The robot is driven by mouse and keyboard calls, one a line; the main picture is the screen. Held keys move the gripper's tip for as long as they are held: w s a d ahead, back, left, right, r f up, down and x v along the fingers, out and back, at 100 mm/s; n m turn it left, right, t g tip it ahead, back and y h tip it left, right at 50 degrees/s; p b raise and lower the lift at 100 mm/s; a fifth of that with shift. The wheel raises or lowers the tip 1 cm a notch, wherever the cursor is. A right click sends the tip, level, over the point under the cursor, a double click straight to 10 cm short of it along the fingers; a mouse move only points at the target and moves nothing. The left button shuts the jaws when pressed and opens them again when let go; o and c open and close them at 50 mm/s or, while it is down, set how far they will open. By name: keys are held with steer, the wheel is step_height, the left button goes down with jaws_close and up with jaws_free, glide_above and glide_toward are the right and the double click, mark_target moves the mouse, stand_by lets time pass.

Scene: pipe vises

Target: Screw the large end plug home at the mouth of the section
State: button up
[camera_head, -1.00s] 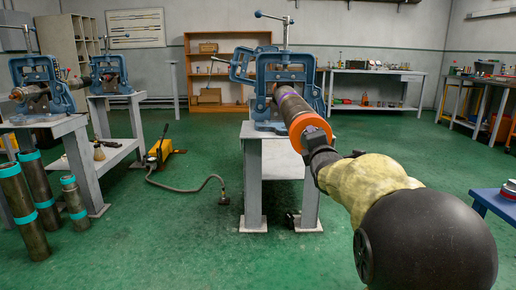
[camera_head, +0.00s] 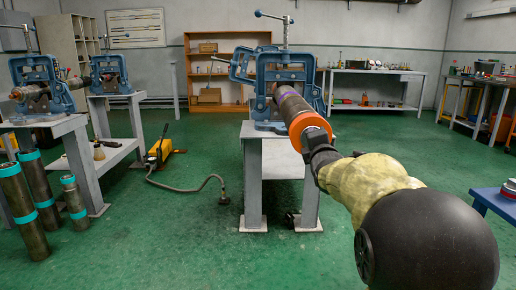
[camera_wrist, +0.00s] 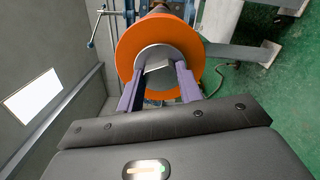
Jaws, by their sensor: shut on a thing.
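The section (camera_head: 289,106) is a dark pipe clamped in the blue vise (camera_head: 284,78) on the middle stand, its mouth facing me. The large end plug (camera_head: 311,127) has an orange flange and sits at the mouth, in line with the pipe. In the wrist view the orange flange (camera_wrist: 126,48) surrounds a grey hub (camera_wrist: 172,56) with a raised grip piece. My gripper (camera_wrist: 155,80) has its purple fingers shut on the plug's hub; the fingers are hardly seen in the head view. The flange hides the joint between plug and section, so I cannot tell how deep the plug sits.
Two more blue vises (camera_head: 40,82) stand on benches at the left. Several loose pipes (camera_head: 22,197) with teal bands stand on the floor at left. A yellow pump (camera_head: 161,148) with a hose lies on the floor. A blue table edge (camera_head: 492,203) is at right.

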steer(key=shift+m, duration=6.8)
steer(key=m+b, duration=0.1)
steer(key=m, duration=0.6)
steer(key=shift+w+m, duration=0.1)
steer(key=shift+m, duration=0.3)
steer(key=o, duration=0.7)
steer(key=shift+m, duration=0.4)
steer(key=shift+c, duration=0.2)
jaws_close()
